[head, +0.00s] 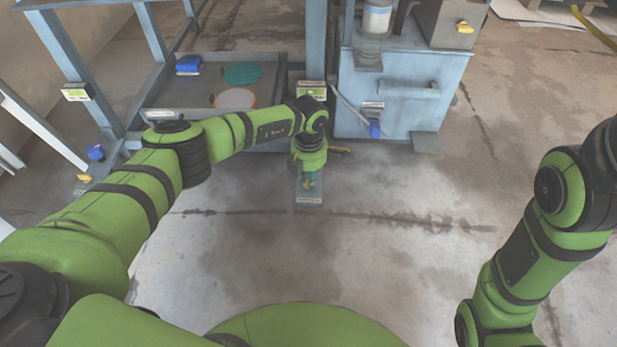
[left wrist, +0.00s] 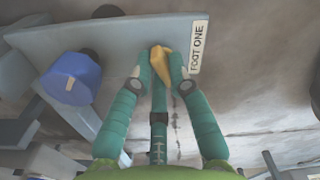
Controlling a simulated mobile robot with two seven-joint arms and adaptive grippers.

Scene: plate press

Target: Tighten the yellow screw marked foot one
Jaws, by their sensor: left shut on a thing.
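The yellow screw (left wrist: 160,62) stands on a grey-blue foot plate (left wrist: 120,38), beside a label (left wrist: 197,48) that reads FOOT ONE. My left gripper (left wrist: 160,72) is shut on the screw, one teal finger on each side; the fingers hide part of it. In the head view my left gripper (head: 310,180) points down at the foot plate (head: 309,198) on the floor, at the base of the machine. The screw is hidden there by the gripper. My right arm comes in at the right edge, but its gripper is out of frame.
Behind my left gripper are a blue-grey cabinet (head: 400,95) and a tray (head: 180,100) with a green disc (head: 243,74) and a pale disc (head: 235,98). The concrete floor in front is clear.

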